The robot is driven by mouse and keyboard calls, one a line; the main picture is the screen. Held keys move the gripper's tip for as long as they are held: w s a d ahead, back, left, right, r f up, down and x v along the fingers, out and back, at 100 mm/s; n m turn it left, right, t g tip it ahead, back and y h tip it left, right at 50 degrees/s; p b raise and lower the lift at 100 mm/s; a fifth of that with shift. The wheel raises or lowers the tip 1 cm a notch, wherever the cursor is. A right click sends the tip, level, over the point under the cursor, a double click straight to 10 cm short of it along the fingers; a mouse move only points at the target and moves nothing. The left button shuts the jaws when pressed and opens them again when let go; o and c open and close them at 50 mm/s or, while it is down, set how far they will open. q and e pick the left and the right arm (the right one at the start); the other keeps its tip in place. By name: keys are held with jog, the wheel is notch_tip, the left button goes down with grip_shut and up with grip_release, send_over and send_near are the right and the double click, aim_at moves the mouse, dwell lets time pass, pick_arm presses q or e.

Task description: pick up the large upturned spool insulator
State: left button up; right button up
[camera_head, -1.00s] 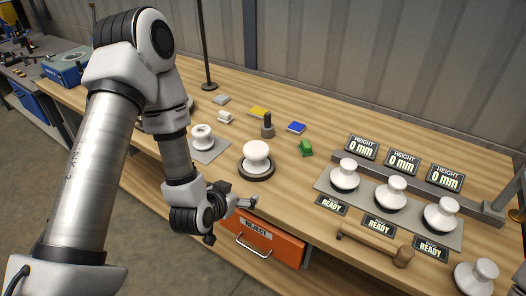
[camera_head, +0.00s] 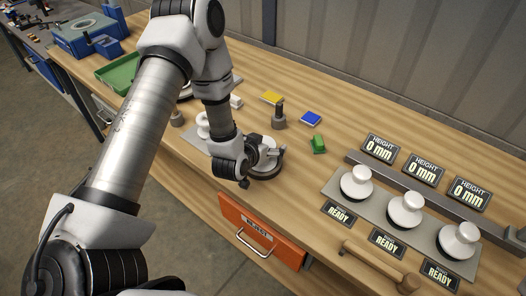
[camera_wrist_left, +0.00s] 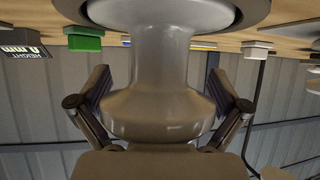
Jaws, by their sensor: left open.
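The left gripper (camera_wrist_left: 156,80) is open, with one dark finger on each side of the neck and gaps visible. My right gripper is not in view.
Another white spool (camera_head: 202,125) is partly hidden behind my arm. A dark post (camera_head: 279,118), green block (camera_head: 317,144) and blue block (camera_head: 311,118) stand close by. Several insulators line a grey plate (camera_head: 335,190) at right. A mallet (camera_head: 375,264) and orange drawer (camera_head: 250,222) are in front.

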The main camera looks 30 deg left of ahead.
pick_arm(q)
jog(key=shift+s+d+r, duration=0.1)
jog(key=shift+s, duration=0.05)
jog(key=shift+s+d+r, duration=0.1)
jog(key=shift+s+r, duration=0.05)
jog(key=shift+s, duration=0.1)
jog(key=shift+c, duration=1.3)
jog(key=shift+s+r, duration=0.1)
jog(key=c, duration=1.4)
